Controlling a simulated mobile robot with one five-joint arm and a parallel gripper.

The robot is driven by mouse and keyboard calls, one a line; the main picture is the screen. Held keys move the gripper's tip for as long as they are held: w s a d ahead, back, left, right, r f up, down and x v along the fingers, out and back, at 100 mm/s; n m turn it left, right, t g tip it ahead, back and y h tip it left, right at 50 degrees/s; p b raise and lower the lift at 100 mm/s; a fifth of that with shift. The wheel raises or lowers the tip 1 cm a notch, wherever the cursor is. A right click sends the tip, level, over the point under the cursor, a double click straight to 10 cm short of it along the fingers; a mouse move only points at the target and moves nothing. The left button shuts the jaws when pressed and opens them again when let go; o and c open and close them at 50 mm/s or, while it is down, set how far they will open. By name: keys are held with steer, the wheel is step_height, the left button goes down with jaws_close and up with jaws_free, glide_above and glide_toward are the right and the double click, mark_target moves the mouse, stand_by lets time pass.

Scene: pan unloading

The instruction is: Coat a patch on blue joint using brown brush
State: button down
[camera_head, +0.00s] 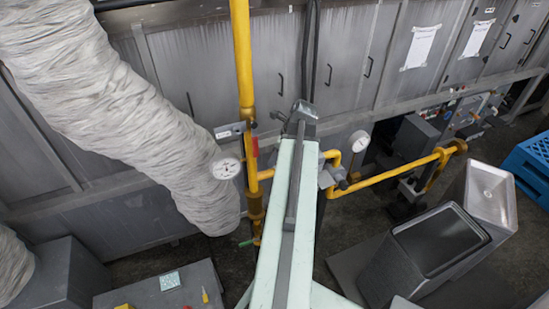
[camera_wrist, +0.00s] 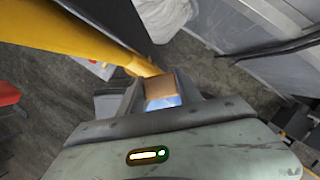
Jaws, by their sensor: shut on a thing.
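In the wrist view my gripper (camera_wrist: 160,92) is shut on a small brown block-like piece (camera_wrist: 159,84), which looks like part of the brown brush. A pale blue patch (camera_wrist: 163,102) shows just below it between the fingers; I cannot tell whether it belongs to the brush or lies behind. A thick yellow pipe (camera_wrist: 75,32) runs close beside the held piece; I cannot tell whether they touch. In the head view my arm reaches up the middle toward the yellow pipework (camera_head: 243,60), and the brush cannot be made out. I cannot clearly identify the blue joint in either view.
Round gauges (camera_head: 225,167) sit on the yellow pipes, before grey wall panels (camera_head: 345,55). A wrapped duct (camera_head: 110,100) hangs at left. A grey box (camera_head: 145,291) bears a teal patterned square (camera_head: 169,281). Grey bins (camera_head: 440,240) and a blue crate (camera_head: 530,160) stand at right.

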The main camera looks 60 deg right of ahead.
steer(key=shift+f+b, duration=0.75)
steer(key=shift+f, duration=0.05)
steer(key=shift+s+d, duration=0.1)
steer(key=shift+s+d+r, duration=0.1)
steer(key=shift+s+d, duration=0.35)
steer(key=shift+d, duration=0.15)
steer(key=shift+s+d+r, duration=0.1)
steer(key=shift+s+d, duration=0.3)
steer(key=shift+d, duration=0.2)
steer(key=shift+s+d+f, duration=0.15)
steer(key=shift+s+d, duration=0.85)
steer(key=shift+d, duration=0.3)
steer(key=shift+f, duration=0.15)
steer(key=shift+w+a, duration=0.2)
steer(key=shift+a, duration=0.25)
steer(key=shift+w+a, duration=0.8)
steer(key=shift+a, duration=0.1)
